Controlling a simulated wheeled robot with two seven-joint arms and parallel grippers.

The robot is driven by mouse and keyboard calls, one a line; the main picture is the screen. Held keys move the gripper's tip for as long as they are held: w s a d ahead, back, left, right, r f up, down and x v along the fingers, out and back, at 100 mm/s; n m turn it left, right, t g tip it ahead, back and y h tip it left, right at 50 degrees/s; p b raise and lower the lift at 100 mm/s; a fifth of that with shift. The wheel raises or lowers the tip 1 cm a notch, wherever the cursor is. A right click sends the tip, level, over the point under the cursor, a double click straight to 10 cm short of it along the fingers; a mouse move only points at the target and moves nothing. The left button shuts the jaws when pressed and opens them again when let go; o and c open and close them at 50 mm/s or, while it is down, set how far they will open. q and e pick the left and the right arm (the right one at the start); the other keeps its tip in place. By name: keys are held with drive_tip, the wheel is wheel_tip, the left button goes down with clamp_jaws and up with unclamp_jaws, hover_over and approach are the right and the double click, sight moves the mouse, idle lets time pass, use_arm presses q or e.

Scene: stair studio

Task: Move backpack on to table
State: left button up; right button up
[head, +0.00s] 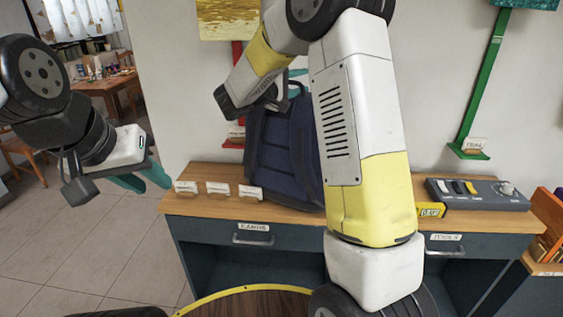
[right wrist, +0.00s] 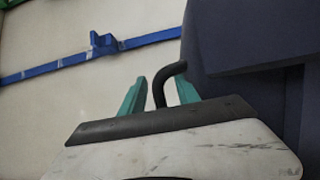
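The dark navy backpack (head: 265,145) stands upright at the wooden table top (head: 215,178), partly hidden behind my right arm. Its bottom appears to rest on the wood. My right gripper (head: 290,78) is at the top of the backpack. In the right wrist view, its teal fingers (right wrist: 160,92) are apart on either side of a black loop handle (right wrist: 158,88), with a gap visible beside the handle. The backpack's dark fabric (right wrist: 240,45) fills the right of that view. My left gripper (head: 150,178) is empty, with teal fingers apart, left of the table.
Small white cards (head: 217,188) stand along the table's left front edge. A grey control box (head: 478,194) sits at the right end. Drawers with handles (head: 253,240) are below. A round wooden top with a yellow rim (head: 245,290) is in the foreground. Tiled floor is open at left.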

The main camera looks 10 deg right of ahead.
clamp_jaws()
drive_tip(key=shift+r, duration=0.1)
idle(1.2)
